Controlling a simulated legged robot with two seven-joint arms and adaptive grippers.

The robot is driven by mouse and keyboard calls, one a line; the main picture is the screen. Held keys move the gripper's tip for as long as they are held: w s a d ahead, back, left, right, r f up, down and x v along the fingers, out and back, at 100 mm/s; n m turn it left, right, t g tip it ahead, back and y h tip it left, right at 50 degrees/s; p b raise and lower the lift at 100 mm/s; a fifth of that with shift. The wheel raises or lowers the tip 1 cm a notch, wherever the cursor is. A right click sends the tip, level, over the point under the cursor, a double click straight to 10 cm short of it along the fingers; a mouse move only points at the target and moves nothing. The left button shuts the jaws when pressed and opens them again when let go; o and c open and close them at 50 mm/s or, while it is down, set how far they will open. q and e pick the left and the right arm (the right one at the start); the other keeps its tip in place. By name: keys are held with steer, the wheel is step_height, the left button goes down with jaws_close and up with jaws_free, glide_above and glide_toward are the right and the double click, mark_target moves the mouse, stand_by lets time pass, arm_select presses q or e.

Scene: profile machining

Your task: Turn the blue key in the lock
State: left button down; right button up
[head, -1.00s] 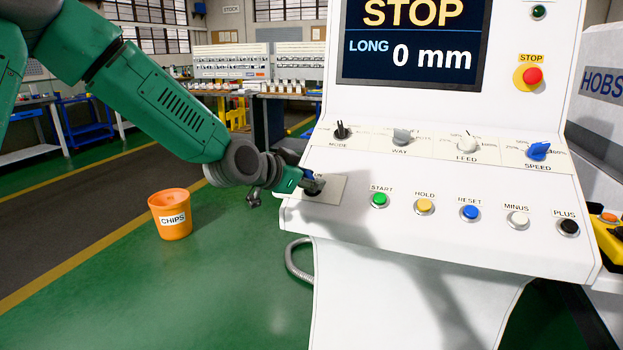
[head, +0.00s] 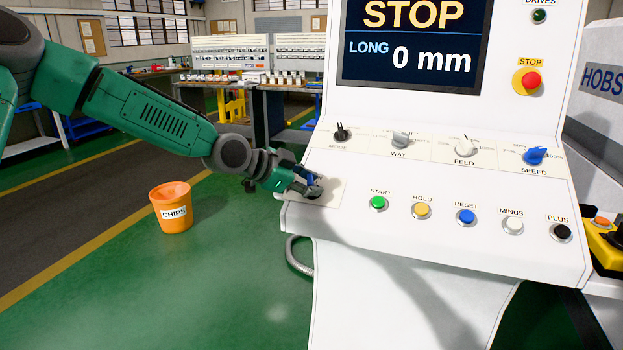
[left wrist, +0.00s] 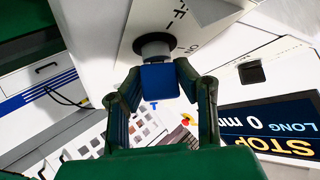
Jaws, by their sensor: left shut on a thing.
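The blue key (left wrist: 160,82) shows in the left wrist view as a square blue head in front of the round dark lock (left wrist: 155,47), which sits in the pale panel. My left gripper (left wrist: 159,72) has a finger on either side of the key head and is shut on it. In the head view my left gripper (head: 314,186) is at the lock plate (head: 329,197) on the left end of the white console; its fingers hide most of the key and lock there. How far the key is turned I cannot tell. My right gripper is not in view.
The console bears the mode knob (head: 341,133), the green start button (head: 378,203) and several other knobs and buttons. Its screen (head: 415,45) reads STOP and 0 mm. An orange chips bin (head: 172,210) stands on the floor at left, with open green floor around it.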

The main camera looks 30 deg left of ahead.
arm_select(q)
steer(key=shift+s+a+f+m+g, duration=0.2)
steer(key=shift+f+m+g, duration=0.1)
steer(key=shift+f, duration=0.1)
steer(key=shift+d+f+m+g+h+p, duration=0.1)
steer(key=shift+m+g+h+p, duration=0.3)
steer(key=shift+m+h+p, duration=0.15)
steer(key=shift+f+m, duration=0.1)
steer(key=shift+m, duration=0.15)
steer(key=shift+m+g+b, duration=0.3)
steer(key=shift+m+g, duration=0.2)
steer(key=shift+m, duration=0.1)
steer(key=c, duration=1.5)
jaws_free()
steer(key=shift+h, duration=0.25)
steer(key=o, duration=0.3)
steer(key=shift+w, duration=0.1)
steer(key=shift+o, duration=0.2)
steer(key=shift+w, duration=0.1)
